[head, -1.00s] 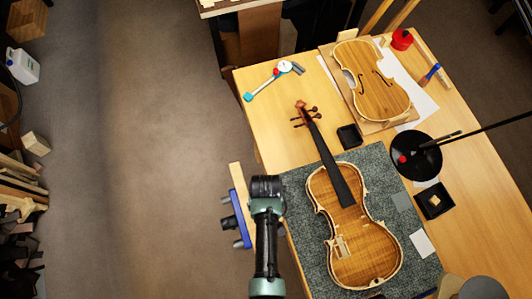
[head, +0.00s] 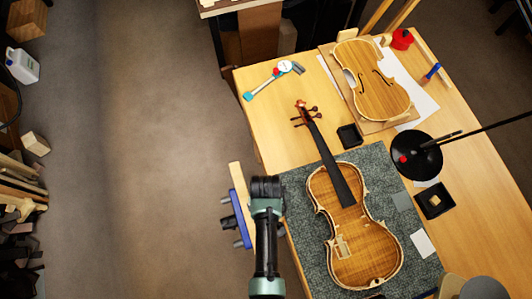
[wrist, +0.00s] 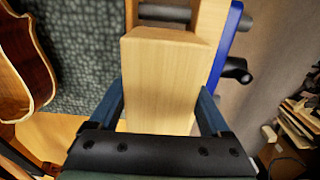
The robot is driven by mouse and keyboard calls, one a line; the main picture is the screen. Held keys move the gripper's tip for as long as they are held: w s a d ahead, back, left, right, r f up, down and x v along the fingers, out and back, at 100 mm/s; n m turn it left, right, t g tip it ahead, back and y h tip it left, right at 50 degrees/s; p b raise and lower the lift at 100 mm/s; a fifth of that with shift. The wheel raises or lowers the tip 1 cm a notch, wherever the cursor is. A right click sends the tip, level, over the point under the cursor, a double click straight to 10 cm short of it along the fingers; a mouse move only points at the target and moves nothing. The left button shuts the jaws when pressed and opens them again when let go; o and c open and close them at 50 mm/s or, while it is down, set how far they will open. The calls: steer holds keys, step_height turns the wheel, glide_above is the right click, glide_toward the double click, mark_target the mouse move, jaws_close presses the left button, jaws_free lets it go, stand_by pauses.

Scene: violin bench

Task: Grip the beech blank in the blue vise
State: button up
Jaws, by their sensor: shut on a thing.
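The beech blank (wrist: 160,80) is a pale wooden block, seen close up in the wrist view. My gripper (wrist: 160,108) is shut on it, with one blue-grey finger on each side. The blue vise (wrist: 229,45) shows beyond the blank, with pale wooden jaw faces (wrist: 209,20) and dark bars across its gap. The blank's far end overlaps the gap in the picture; I cannot tell whether it is between the jaws or above them. In the head view the vise (head: 239,205) is at the bench's left edge, partly covered by my gripper (head: 266,188). The blank is hidden there.
A violin (head: 350,225) lies on the grey-green mat (head: 300,200), right of my arm. A lamp with a black base (head: 418,160), a violin body on a board (head: 370,80) and small tools lie farther off. The floor left of the vise is clear.

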steer(key=shift+r, duration=0.15)
steer(key=shift+r+p, duration=0.25)
steer(key=shift+p, duration=0.25)
steer(key=shift+p, duration=0.3)
stand_by(1.3)
steer(key=shift+w+f+b, duration=0.1)
steer(key=shift+f+b, duration=0.45)
steer(key=shift+f, duration=0.15)
steer(key=o, duration=1.6)
steer(key=shift+r, duration=0.1)
step_height(320, 180, up, 13)
steer(key=shift+a+f, duration=0.1)
steer(key=shift+a, duration=0.05)
